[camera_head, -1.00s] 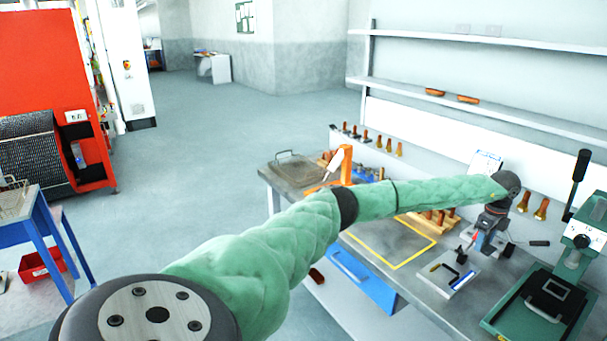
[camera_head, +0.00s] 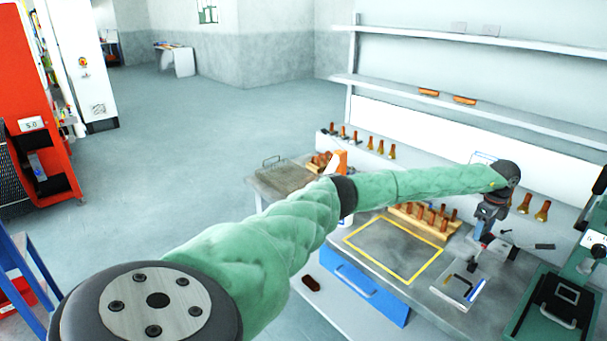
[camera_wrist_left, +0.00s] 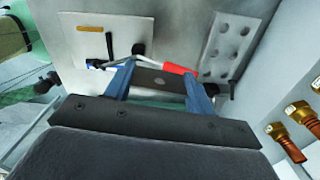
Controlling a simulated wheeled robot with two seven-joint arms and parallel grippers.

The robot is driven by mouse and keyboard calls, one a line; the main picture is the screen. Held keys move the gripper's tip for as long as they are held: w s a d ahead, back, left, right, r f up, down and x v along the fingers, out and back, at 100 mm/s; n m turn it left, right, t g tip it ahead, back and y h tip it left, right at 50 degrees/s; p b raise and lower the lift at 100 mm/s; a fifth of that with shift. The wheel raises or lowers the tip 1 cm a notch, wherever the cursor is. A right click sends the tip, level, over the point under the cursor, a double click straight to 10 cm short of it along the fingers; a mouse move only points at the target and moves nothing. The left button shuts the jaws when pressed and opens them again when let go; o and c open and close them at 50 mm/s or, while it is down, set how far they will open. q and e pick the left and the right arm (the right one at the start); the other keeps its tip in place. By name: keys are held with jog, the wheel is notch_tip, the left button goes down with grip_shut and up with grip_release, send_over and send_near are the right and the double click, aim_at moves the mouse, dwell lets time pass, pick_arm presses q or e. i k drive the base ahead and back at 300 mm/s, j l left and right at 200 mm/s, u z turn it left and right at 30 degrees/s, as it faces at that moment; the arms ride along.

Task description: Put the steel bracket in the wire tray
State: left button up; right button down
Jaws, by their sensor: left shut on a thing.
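My left gripper (camera_head: 487,232) is at the right part of the workbench, at the end of the green-sleeved arm. In the head view the bracket is too small to make out. A low wire-rimmed shape, probably the wire tray (camera_head: 271,160), is on the far left end of the bench, away from the gripper. My right gripper is not in view.
The bench holds a yellow-outlined square (camera_head: 395,250), a wooden rack of handled tools (camera_head: 425,218), a white-edged board (camera_head: 460,286) and a green press (camera_head: 560,310). A red-handled tool (camera_wrist_left: 178,68) lies beyond the fingers. Open floor (camera_head: 200,150) is left of the bench.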

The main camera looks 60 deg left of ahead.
aim_at(292, 182)
jog(key=k+j+u, duration=0.2)
jog(key=j, duration=0.6)
jog(key=j+u, duration=0.2)
jog(key=j, duration=0.55)
